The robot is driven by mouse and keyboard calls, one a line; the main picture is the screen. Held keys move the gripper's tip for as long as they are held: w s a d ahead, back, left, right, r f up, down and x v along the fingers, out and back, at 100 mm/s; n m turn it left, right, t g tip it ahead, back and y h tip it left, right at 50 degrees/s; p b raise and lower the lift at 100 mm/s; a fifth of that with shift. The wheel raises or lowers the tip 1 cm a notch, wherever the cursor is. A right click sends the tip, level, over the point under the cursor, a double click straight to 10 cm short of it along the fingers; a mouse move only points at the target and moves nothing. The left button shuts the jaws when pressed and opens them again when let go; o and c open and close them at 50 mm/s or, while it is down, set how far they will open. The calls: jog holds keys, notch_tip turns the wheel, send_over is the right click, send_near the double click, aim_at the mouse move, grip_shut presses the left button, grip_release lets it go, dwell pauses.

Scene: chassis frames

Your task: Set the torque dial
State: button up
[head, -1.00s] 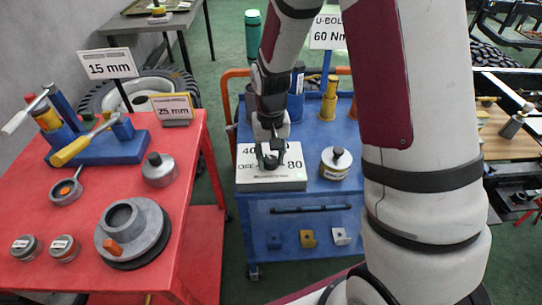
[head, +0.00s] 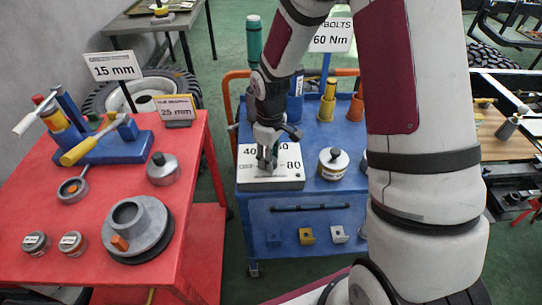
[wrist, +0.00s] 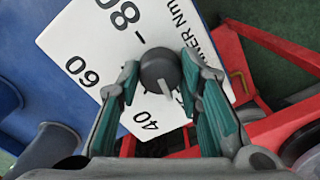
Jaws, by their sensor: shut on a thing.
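The torque dial is a dark grey round knob (wrist: 160,70) with a pale pointer line, on a white plate (wrist: 75,35) marked 40, 60 and 80. In the wrist view my gripper (wrist: 161,78) has a finger on each side of the knob and is shut on it. The pointer faces the bottom of that view, a little right of the 40 mark. The right finger covers part of the plate. In the head view my gripper (head: 266,165) points down at the white dial box (head: 285,184), and its fingers hide the knob.
The box stands on a blue cart (head: 310,200). A sign (head: 332,34) behind reads 60 Nm. A lidded metal canister (head: 333,163) stands right of the box. A red table (head: 105,215) at left holds tools, a 15 mm sign (head: 115,66) and a 25 mm sign (head: 174,109).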

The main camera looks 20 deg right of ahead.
jog(key=shift+n+p, duration=0.3)
jog(key=shift+n, duration=0.7)
jog(key=o, duration=1.2)
jog(key=shift+r, duration=0.15)
notch_tip(320, 180, up, 12)
jog(key=shift+f, duration=0.15)
